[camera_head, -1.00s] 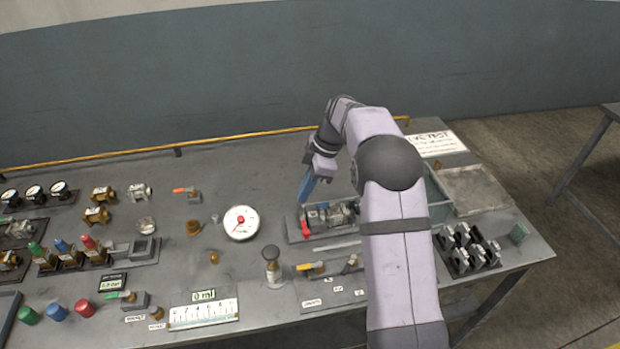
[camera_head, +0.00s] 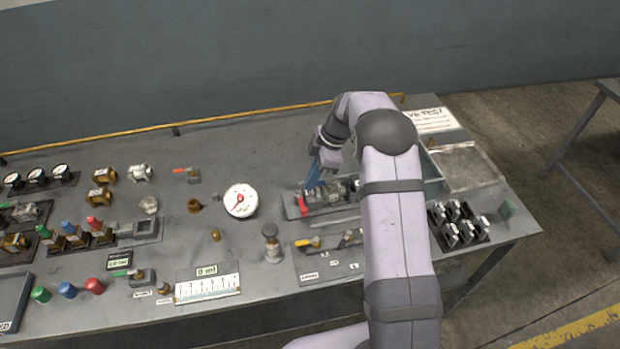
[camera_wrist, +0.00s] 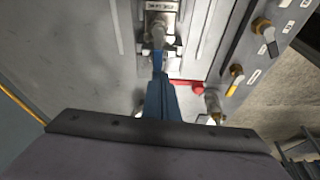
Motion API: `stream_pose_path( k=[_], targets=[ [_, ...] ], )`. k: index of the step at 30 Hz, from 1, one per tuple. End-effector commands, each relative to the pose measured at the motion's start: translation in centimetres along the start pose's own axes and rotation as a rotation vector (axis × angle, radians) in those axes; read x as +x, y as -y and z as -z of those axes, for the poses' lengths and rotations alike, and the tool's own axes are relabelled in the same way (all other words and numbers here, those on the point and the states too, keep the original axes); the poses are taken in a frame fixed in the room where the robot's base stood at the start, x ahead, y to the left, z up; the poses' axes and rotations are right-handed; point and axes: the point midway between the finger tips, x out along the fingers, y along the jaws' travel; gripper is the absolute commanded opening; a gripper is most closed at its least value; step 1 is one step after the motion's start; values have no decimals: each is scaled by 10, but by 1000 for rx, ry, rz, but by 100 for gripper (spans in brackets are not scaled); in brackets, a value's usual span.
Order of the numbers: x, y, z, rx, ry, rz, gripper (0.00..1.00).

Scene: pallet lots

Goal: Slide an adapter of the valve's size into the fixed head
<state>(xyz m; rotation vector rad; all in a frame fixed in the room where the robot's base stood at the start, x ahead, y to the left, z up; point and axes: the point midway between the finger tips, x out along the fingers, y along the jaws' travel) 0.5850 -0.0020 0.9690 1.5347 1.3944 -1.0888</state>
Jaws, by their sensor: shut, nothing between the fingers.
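My gripper (camera_head: 312,187) has blue fingers, shut and empty, pointing down over the test fixture; its fingertips also show in the wrist view (camera_wrist: 159,72). The fixture (camera_head: 291,208) is a grey plate with a red lever (camera_head: 303,204) at its left end. A silver valve-like body (camera_head: 335,192) lies along it; the wrist view shows metal parts (camera_wrist: 160,28) just beyond the fingertips. Whether the fingers touch them, I cannot tell. A black rack (camera_head: 460,240) at the right holds several dark blocks with metal ends, perhaps adapters. I cannot single out the fixed head or any size marking.
A white dial gauge (camera_head: 240,201) stands left of the fixture. A black-knobbed post (camera_head: 271,242) and a panel with levers (camera_head: 306,259) are in front. A grey tray (camera_head: 465,166) lies behind right. Brass and silver fittings (camera_head: 102,199) fill the left. Bare tabletop lies behind the gauge.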

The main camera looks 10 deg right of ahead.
Motion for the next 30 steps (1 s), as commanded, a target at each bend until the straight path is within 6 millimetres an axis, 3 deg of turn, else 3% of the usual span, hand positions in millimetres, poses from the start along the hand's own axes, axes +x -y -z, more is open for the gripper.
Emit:
stream_pose_path(
  k=[10,20,26,30],
  targets=[
    [-3,-1,-17,0,1,-2,0],
    [-6,0,-16,-1,0,1,0],
    [-2,0,-8,-2,0,0,0],
    [4,0,8,-5,0,0,0]
  ],
)
